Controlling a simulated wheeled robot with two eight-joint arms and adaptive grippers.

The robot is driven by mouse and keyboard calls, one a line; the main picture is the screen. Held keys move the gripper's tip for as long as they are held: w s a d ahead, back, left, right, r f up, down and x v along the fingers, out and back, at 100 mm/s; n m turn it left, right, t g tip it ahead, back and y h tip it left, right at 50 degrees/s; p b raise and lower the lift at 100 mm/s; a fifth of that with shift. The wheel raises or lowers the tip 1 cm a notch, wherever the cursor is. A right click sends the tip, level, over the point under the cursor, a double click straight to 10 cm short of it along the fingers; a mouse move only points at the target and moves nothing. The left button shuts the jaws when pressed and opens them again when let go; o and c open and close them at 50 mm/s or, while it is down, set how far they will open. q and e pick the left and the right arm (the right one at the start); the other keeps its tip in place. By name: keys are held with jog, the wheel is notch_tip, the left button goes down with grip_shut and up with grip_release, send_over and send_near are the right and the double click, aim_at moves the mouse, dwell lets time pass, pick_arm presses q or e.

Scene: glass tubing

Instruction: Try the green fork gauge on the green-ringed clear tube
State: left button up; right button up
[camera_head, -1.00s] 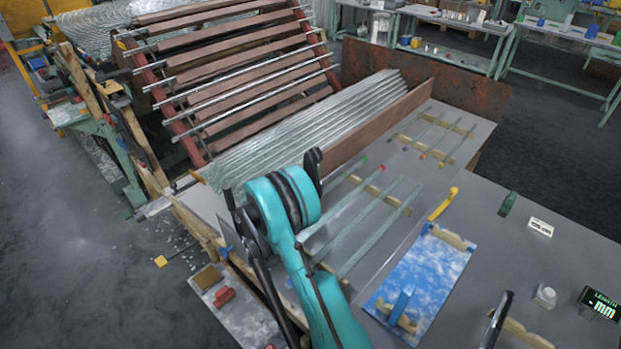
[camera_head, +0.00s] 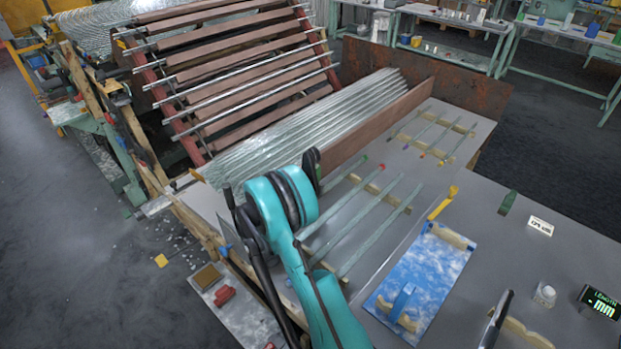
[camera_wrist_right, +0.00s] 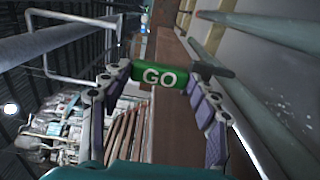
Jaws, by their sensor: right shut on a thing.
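The green fork gauge (camera_wrist_right: 158,76), marked GO, is clamped between the two fingers of my right gripper (camera_wrist_right: 157,80) in the right wrist view. A dark prong of it reaches to the right, close to a pale tube (camera_wrist_right: 245,105); I cannot tell whether they touch. In the head view my teal right arm hides most of this gripper and the gauge. A clear tube with a green end (camera_head: 363,159) lies beside the gripper, its near part partly behind the arm. My left gripper is not in view.
More clear tubes (camera_head: 367,225) lie on wooden rests nearby. A brown board (camera_head: 375,130) stands behind them. A blue-and-white mat (camera_head: 425,275) with a blue piece lies to the right, with a green block (camera_head: 507,202) and a length display (camera_head: 600,302) beyond.

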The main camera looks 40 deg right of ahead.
jog(key=shift+f, duration=1.25)
dwell(0.9)
jog(key=shift+r, duration=0.2)
dwell(1.1)
notch_tip(320, 180, up, 7)
jog(key=p, duration=0.3)
jog(key=shift+f+p, duration=0.15)
jog(key=shift+p, duration=0.25)
dwell(0.7)
